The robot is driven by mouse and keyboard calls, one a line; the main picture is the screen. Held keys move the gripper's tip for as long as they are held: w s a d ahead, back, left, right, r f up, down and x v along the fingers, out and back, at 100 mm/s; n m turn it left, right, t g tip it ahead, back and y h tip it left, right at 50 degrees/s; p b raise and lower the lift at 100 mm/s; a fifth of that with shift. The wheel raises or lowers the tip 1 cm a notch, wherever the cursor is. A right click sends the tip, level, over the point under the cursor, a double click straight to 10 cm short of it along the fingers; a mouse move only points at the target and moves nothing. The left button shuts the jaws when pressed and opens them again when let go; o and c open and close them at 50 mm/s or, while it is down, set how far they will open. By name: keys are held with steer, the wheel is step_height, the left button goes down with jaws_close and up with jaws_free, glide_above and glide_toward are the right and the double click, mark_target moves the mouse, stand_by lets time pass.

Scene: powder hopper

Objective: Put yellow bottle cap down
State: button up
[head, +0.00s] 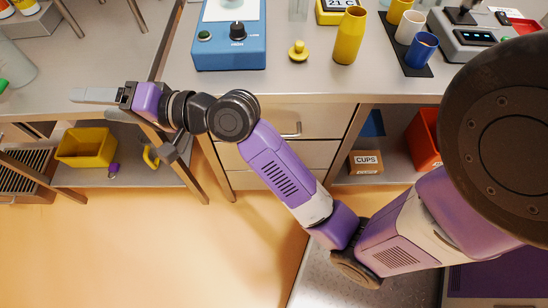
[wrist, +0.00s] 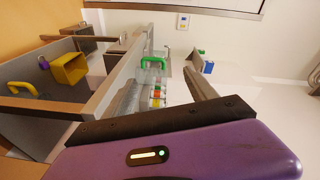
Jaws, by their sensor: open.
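A small yellow cap (head: 298,51) with a knob on top sits on the metal counter, right of the blue mixer-like device. A tall yellow bottle (head: 349,36) stands just right of it, apart from it; I cannot tell whether the cap belongs to it. My gripper (head: 92,96) is far to the left of the cap, stretched out sideways near the left bench's front edge. In the wrist view my gripper (wrist: 167,88) is open, with nothing held between its fingers. The cap is not recognisable in the wrist view.
The blue device (head: 230,35) stands on the counter (head: 290,80). White and blue cups stand on a dark mat (head: 407,62) right of the bottle. A yellow bin (head: 86,147) is on the lower left shelf. Bare counter surrounds the cap in front.

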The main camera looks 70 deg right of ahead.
steer(key=s+a+f+n+g+h, duration=0.1)
steer(key=s+a+f+h, duration=0.15)
steer(key=s+f, duration=0.5)
steer(key=s+a+f+h, duration=0.1)
steer(key=s+f+h, duration=0.3)
steer(key=s, duration=0.6)
steer(key=s+d+n+g+y, duration=0.1)
steer(key=s+d+n+y, duration=0.1)
steer(key=s+n, duration=0.9)
steer(key=s, duration=0.8)
steer(key=shift+s+d, duration=0.15)
steer(key=shift+d, duration=0.1)
steer(key=shift+r, duration=0.15)
steer(key=shift+r+p, duration=0.85)
steer(key=shift+p, duration=0.15)
